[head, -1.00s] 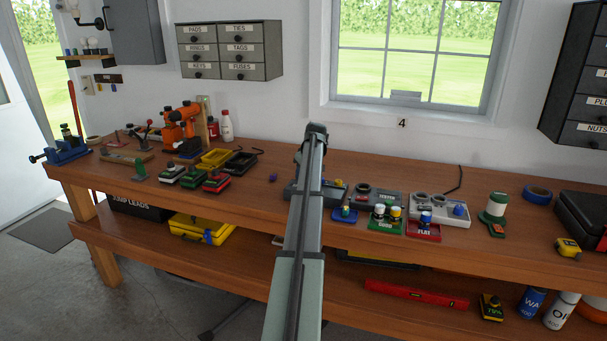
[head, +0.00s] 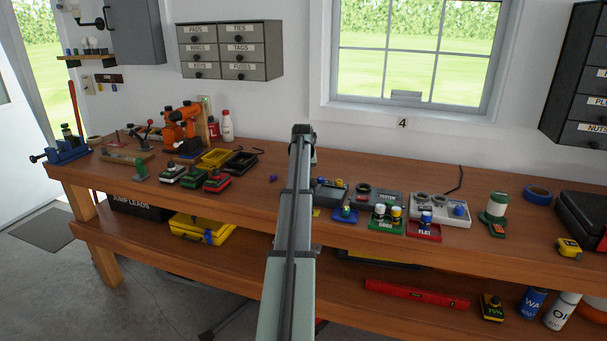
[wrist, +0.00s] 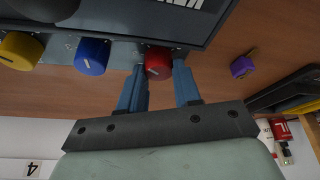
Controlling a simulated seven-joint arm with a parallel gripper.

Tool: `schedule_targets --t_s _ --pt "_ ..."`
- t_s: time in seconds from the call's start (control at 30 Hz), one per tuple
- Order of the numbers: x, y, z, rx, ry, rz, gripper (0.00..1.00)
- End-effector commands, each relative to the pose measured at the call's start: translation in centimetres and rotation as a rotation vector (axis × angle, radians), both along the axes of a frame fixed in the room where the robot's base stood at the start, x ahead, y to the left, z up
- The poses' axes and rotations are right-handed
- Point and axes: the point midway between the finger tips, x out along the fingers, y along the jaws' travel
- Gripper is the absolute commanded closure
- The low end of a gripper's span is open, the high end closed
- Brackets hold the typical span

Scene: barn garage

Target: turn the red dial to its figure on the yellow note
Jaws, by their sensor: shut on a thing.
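The red dial (wrist: 158,62) is on the edge of a grey device, between my fingertips in the wrist view. A short white mark shows on its face, toward the lower left. My gripper (wrist: 160,74) is shut on the red dial. In the head view the device (head: 330,195) is partly behind my arm, which hides the red dial. A small yellow patch (head: 316,212) beside my arm may be the note; no figure is readable.
A purple knob-like thing (wrist: 243,66) lies on the bench apart from the device. A tester (head: 388,196) and battery holders (head: 385,220) stand to the right. Yellow and black trays (head: 240,162) lie to the left. The bench's back middle is mostly clear.

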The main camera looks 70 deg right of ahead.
Motion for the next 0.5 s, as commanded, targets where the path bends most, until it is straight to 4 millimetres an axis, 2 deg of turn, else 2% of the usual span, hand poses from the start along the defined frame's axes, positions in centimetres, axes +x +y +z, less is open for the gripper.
schedule_targets --t_s 0.2,0.5 --pt "0.06 0.00 0.02 0.000 0.002 -0.112 0.98" --pt "0.03 -0.01 0.01 0.001 0.001 -0.183 0.98"
